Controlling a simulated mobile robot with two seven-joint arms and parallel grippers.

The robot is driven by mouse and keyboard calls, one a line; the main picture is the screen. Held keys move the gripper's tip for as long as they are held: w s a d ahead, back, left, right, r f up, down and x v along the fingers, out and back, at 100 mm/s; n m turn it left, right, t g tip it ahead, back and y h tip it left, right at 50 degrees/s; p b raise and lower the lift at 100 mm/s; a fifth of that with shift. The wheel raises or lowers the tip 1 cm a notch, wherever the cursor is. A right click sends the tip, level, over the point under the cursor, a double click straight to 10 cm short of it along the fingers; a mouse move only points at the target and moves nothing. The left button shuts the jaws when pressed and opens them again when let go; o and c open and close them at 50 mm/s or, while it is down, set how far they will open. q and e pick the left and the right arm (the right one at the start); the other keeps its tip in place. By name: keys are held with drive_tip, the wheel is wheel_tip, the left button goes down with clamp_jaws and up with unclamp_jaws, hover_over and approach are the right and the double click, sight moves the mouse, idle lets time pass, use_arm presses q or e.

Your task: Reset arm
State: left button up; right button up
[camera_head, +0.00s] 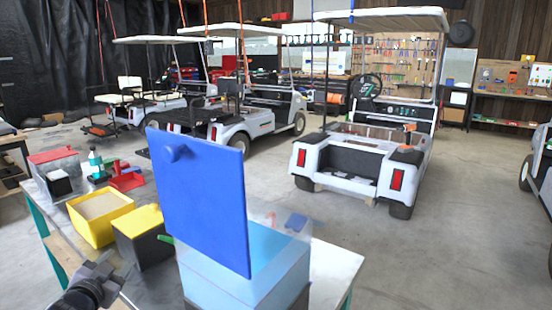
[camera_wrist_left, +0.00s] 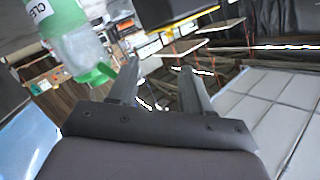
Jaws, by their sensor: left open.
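My left gripper (camera_head: 108,268) is low at the left in the head view, by the near side of the work table (camera_head: 335,262). In the left wrist view its two fingers (camera_wrist_left: 158,88) are spread apart with nothing between them. My right gripper does not show in either view. A white golf cart (camera_head: 345,165) with a pale roof (camera_head: 385,20) stands beyond the table. Blue straps (camera_head: 312,45) hang near this roof; whether they are attached to it is unclear.
A light blue bin (camera_head: 285,265) with a raised blue lid (camera_head: 200,195) stands on the table. A green-capped bottle (camera_wrist_left: 85,50) is close beside the left fingers in the wrist view. Open floor (camera_head: 470,200) lies right.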

use_arm(q)
drive_tip(key=s+d+f+n+g+h, duration=0.1)
drive_tip(key=s+d+f, duration=0.5)
drive_tip(key=s, duration=0.4)
drive_tip(key=s+d+f+g+h, duration=0.1)
drive_tip(key=s+d+f+g, duration=0.1)
drive_tip(key=s+d+f, duration=0.5)
drive_tip(key=s+d+f+n+g+h, duration=0.1)
drive_tip(key=s+d+f, duration=0.5)
drive_tip(key=s, duration=0.7)
drive_tip(key=shift+d+f+n+g+h, duration=0.3)
drive_tip(key=shift+d+g+h, duration=0.3)
drive_tip(key=shift+d, duration=0.65)
